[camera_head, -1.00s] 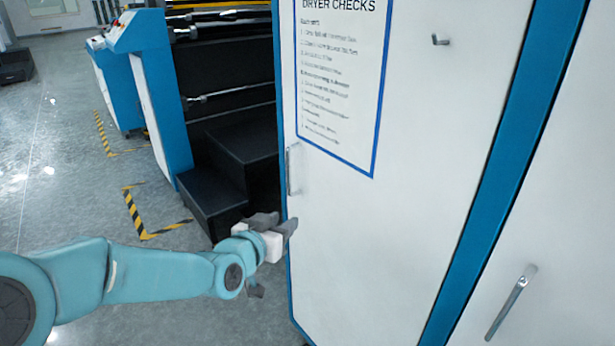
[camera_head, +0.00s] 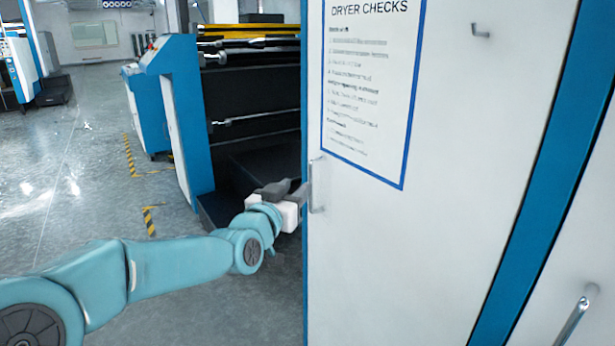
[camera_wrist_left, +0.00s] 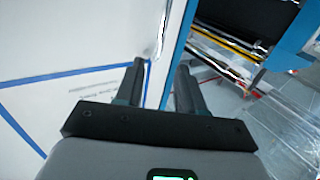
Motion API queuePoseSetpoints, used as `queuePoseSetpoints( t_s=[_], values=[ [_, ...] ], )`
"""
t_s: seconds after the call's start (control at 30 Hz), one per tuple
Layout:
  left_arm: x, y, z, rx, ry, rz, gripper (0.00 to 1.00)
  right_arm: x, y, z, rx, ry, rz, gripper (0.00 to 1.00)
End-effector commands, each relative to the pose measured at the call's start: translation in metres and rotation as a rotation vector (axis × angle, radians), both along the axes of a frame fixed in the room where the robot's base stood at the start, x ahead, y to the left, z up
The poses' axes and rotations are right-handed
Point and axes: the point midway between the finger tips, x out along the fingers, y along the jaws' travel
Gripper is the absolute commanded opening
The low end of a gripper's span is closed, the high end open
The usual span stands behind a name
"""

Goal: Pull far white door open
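The far white door (camera_head: 400,250) stands at the right of the head view, with a blue frame and a "DRYER CHECKS" sheet (camera_head: 370,90). It looks shut. Its upright metal handle (camera_head: 316,185) sits near the left edge. My left gripper (camera_head: 292,190) is beside that edge, level with the handle; whether it touches is unclear. In the left wrist view, the left gripper (camera_wrist_left: 160,88) has its two dark fingers apart, with the door's white face and blue edge beyond the gap. My right gripper is not in view.
A nearer white panel with a bar handle (camera_head: 578,325) is at the lower right. A small hook (camera_head: 481,31) is high on the far door. A blue and black roller machine (camera_head: 180,120) stands behind my left arm. Grey floor is open at the left.

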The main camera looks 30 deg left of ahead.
Motion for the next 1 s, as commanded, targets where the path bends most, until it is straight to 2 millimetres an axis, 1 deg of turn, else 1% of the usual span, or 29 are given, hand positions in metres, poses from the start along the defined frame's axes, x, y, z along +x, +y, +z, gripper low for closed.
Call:
queuePoseSetpoints(
  t_s=[0.03, 0.1, 0.2, 0.3, 0.5, 0.73, 0.77, 0.8, 0.87, 0.9, 1.0],
  values=[
    [0.014, 0.002, -0.001, 0.000, 0.002, -0.001, 0.38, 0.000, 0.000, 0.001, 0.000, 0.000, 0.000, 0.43],
    [0.030, 0.005, 0.000, 0.000, 0.001, -0.001, 0.38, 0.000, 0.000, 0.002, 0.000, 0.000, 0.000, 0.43],
    [0.049, 0.009, -0.001, 0.000, 0.001, -0.002, 0.38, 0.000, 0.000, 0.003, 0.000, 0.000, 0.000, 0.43],
    [0.063, 0.012, 0.000, 0.000, 0.000, -0.002, 0.38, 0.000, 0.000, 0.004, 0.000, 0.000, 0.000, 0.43],
    [0.076, 0.014, 0.000, 0.001, 0.000, -0.002, 0.38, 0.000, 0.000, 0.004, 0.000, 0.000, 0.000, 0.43],
    [0.076, 0.015, 0.000, 0.001, 0.000, -0.002, 0.38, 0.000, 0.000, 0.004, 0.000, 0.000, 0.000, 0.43],
    [0.076, 0.015, 0.000, 0.001, 0.000, -0.002, 0.35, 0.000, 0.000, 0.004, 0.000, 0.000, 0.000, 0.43],
    [0.076, 0.015, 0.000, 0.001, 0.000, -0.002, 0.22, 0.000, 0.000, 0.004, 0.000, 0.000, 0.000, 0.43],
    [0.076, 0.015, 0.000, 0.001, 0.000, -0.002, 0.02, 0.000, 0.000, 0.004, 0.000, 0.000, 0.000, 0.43],
    [0.076, 0.015, 0.000, 0.001, 0.000, -0.002, 0.00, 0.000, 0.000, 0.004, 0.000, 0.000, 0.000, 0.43],
    [0.076, 0.015, 0.000, 0.001, 0.000, -0.002, 0.00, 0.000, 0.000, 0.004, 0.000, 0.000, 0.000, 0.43]
  ],
)
